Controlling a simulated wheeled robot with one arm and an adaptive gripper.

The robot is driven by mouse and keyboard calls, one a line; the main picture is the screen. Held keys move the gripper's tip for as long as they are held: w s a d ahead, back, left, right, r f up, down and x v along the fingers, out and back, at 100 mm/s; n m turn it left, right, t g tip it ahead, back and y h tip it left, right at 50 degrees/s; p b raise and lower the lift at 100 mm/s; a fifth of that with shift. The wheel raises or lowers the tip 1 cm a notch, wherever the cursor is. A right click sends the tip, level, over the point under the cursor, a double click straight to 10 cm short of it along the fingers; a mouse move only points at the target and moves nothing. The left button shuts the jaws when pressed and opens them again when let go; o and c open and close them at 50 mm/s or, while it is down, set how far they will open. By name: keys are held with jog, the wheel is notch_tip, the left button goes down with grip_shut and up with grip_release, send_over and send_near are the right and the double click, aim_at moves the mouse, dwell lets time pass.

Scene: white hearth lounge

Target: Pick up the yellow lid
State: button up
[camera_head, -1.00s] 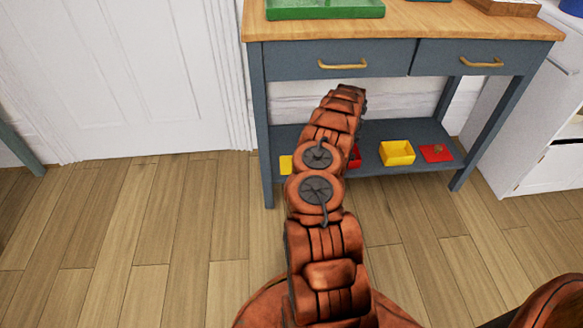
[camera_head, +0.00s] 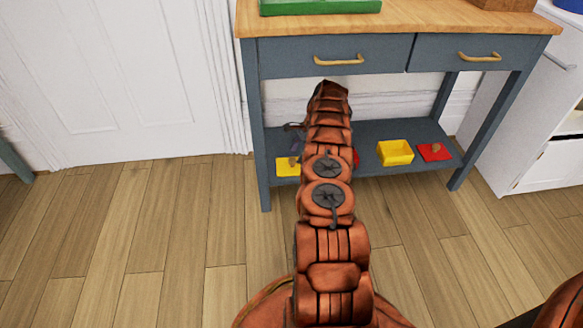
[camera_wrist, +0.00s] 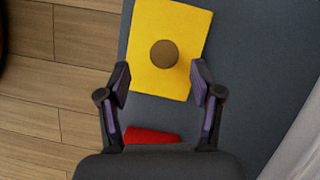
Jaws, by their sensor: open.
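The yellow lid (camera_wrist: 146,50) is a flat yellow plate with a round brown knob (camera_wrist: 164,54) in its middle. It lies on the blue-grey lower shelf and also shows at the shelf's left end in the head view (camera_head: 286,168). My gripper (camera_wrist: 161,78) is open and empty in the wrist view, its two fingers apart at the near part of the lid, one on each side of the knob. I cannot tell its height above the lid. In the head view, only a dark part of the gripper (camera_head: 295,128) shows beside my arm.
A red object (camera_wrist: 150,136) lies close to the gripper's base. The table's wooden top (camera_head: 420,22), drawers and legs surround the shelf space.

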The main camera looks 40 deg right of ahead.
aim_at(293, 160)
jog(key=x, duration=0.3)
jog(key=b+x, duration=0.1)
jog(key=x, duration=0.1)
jog(key=shift+w, duration=0.3)
jog(key=shift+r, duration=0.1)
jog(key=shift+c, duration=0.8)
grip_shut()
